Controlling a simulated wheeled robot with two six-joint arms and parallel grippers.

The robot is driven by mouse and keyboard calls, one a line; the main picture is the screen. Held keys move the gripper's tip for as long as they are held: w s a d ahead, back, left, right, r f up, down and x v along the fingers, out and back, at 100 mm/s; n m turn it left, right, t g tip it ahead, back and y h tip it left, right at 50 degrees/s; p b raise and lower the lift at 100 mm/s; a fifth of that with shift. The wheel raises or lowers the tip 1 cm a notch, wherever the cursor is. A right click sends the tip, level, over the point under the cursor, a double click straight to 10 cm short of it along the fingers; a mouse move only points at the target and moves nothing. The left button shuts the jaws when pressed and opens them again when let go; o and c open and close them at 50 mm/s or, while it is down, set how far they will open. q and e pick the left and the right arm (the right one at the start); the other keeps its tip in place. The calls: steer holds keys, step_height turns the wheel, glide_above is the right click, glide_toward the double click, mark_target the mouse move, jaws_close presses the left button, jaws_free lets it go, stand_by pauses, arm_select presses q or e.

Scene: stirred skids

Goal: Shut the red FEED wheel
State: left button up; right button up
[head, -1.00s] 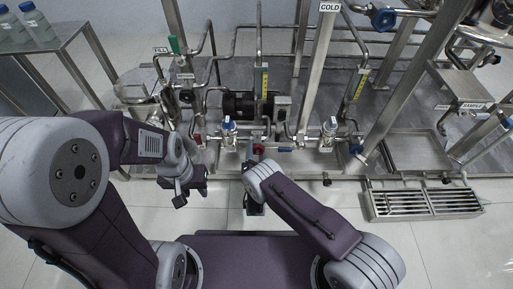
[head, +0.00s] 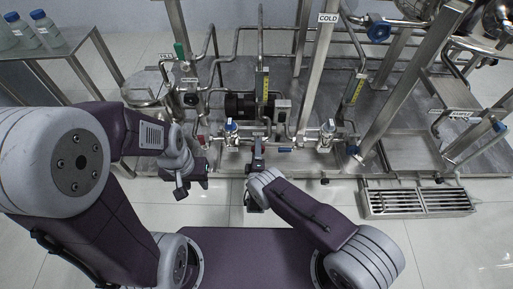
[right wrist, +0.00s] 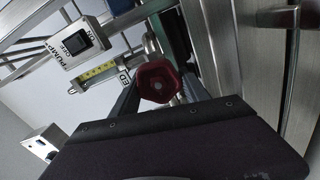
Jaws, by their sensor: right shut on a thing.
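The red FEED wheel (right wrist: 158,82) shows in the right wrist view, a small faceted handwheel. It sits between the two fingers of my right gripper (right wrist: 160,88), which is shut on it. A label by it (right wrist: 125,77) is partly hidden, with only "ED" readable. In the head view my right gripper (head: 258,148) reaches up to the pipework in the middle and covers the wheel. My left gripper (head: 192,188) hangs in front of the skid at the left, away from the wheel; its finger gap is unclear.
Blue-topped valves (head: 232,128) stand left and right of the wheel. A steel post labelled COLD (head: 312,85) rises behind, to the right. A grated drain (head: 418,202) lies at right on the floor. A side table with bottles (head: 45,28) is at upper left.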

steer(key=m, duration=0.2)
steer(key=m+p, duration=0.2)
steer(key=m, duration=0.1)
steer(key=shift+d+r+m, duration=0.1)
steer(key=shift+r+m, duration=0.15)
steer(key=shift+m, duration=0.05)
steer(key=shift+d+m+p, duration=0.1)
steer(key=shift+m+p, duration=0.75)
steer(key=shift+m, duration=1.15)
steer(key=o, duration=1.4)
steer(key=shift+c, duration=0.2)
